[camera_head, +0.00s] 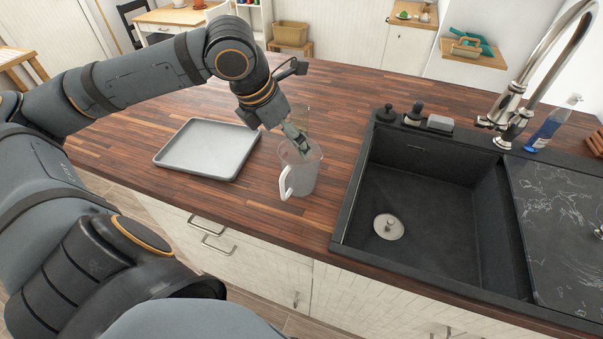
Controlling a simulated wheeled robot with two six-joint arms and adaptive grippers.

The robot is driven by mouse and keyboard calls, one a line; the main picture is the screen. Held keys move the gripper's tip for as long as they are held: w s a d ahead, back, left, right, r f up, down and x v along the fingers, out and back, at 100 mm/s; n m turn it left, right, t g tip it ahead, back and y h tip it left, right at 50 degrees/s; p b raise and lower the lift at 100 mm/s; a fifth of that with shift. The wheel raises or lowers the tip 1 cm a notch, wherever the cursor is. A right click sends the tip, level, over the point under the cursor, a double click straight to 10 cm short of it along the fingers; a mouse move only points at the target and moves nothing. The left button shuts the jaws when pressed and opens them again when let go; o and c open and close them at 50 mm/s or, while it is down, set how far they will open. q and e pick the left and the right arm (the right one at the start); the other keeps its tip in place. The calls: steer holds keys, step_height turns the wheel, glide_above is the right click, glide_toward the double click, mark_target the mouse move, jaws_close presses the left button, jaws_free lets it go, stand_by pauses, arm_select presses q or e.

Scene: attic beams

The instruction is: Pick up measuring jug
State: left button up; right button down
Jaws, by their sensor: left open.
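A clear measuring jug (303,179) with a white handle stands upright on the wooden counter (262,215), between a grey tray and the sink. Its handle points to the front left. My left gripper (302,152) reaches down from the upper left to the jug's rim and is open. Its fingertips are at or just inside the jug's mouth; whether they touch the wall cannot be told. My right gripper is not in view.
A grey tray (188,172) lies just left of the jug. A black sink (425,240) is to the right, with a chrome tap (510,115) and a blue bottle (550,126) behind it. The counter behind the jug is mostly clear.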

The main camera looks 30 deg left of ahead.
mark_target(300, 161)
arm_select(q)
steer(key=shift+p+x, duration=1.55)
steer(key=shift+x, duration=0.8)
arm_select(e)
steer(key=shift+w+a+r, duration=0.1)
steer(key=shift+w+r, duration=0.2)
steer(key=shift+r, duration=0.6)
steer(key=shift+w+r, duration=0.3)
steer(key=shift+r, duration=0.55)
arm_select(q)
steer(key=shift+s+f, duration=0.15)
steer(key=shift+p+x, duration=0.3)
steer(key=shift+x, duration=2.25)
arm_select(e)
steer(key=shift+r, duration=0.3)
arm_select(q)
steer(key=shift+c, duration=0.4)
steer(key=c, duration=0.9)
